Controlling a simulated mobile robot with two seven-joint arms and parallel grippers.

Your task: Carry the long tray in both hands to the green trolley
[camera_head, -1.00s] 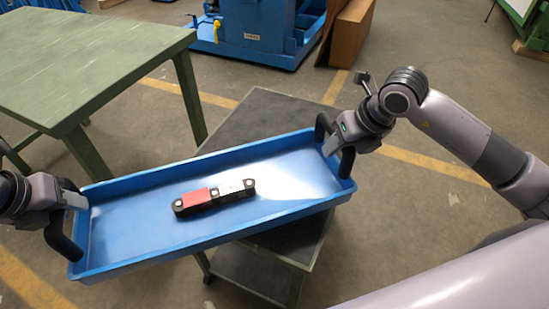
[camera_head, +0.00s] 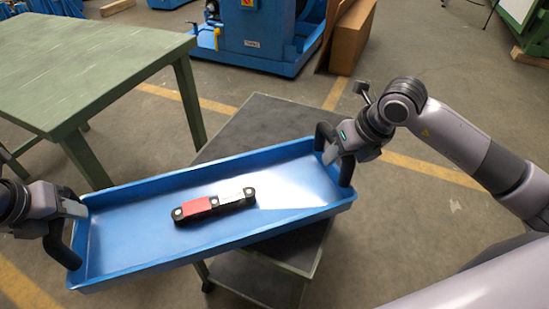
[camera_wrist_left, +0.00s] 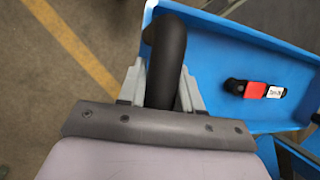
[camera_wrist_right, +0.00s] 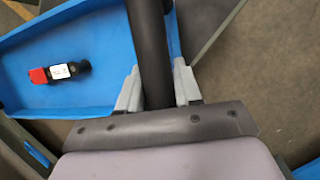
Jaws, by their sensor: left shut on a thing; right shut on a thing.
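The long blue tray (camera_head: 130,254) is held level-looking across my front, a black handle at each end. My left gripper (camera_head: 74,208) is shut on the left handle (camera_head: 58,244), also seen between the fingers in the left wrist view (camera_wrist_left: 165,70). My right gripper (camera_head: 333,152) is shut on the right handle (camera_head: 347,168), also seen in the right wrist view (camera_wrist_right: 150,50). A black part with a red block and a white label (camera_head: 215,206) lies in the tray's middle. The trolley (camera_head: 262,118), dark-topped with a green frame, is partly hidden behind and beneath the tray; contact cannot be told.
A green table (camera_head: 90,60) stands at the left, apart from the trolley. A blue machine (camera_head: 258,40) and a brown box (camera_head: 350,38) stand at the back. Concrete floor with yellow lines (camera_head: 430,168) is clear at the right.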

